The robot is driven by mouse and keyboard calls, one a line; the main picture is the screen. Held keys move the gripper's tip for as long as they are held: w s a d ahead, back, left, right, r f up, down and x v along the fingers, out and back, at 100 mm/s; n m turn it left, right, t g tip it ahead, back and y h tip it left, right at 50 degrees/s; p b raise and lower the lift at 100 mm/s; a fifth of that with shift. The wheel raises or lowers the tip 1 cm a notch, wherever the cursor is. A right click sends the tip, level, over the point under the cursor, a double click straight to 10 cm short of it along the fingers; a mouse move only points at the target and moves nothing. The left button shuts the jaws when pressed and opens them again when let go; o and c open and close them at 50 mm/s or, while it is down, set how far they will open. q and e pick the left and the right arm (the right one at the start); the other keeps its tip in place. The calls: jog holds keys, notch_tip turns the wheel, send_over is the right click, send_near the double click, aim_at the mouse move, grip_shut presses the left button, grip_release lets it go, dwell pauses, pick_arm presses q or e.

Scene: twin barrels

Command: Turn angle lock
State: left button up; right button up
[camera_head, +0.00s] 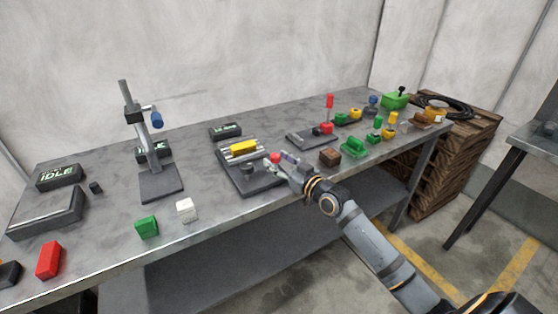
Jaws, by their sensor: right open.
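A dark fixture (229,168) with a ribbed bed stands near the middle of the table and bears a yellow block (243,147). A dark round knob (248,169) sits on its front part. A red ball (275,157) shows at its right side, close to my gripper. I cannot tell for certain which part is the angle lock. My right gripper (286,168) is open at the fixture's right edge, its fingers small and partly merged with the parts behind them. I cannot tell whether it touches the red ball.
The grey table (100,255) also holds a stand with a blue handle (157,117), a green block (147,227), a white block (186,210) and a red block (49,260). A brown block (330,157) and several coloured parts crowd the right. Wooden crates (455,160) stand beyond.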

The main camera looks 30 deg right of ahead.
notch_tip(320, 180, up, 10)
dwell(0.4)
dwell(0.3)
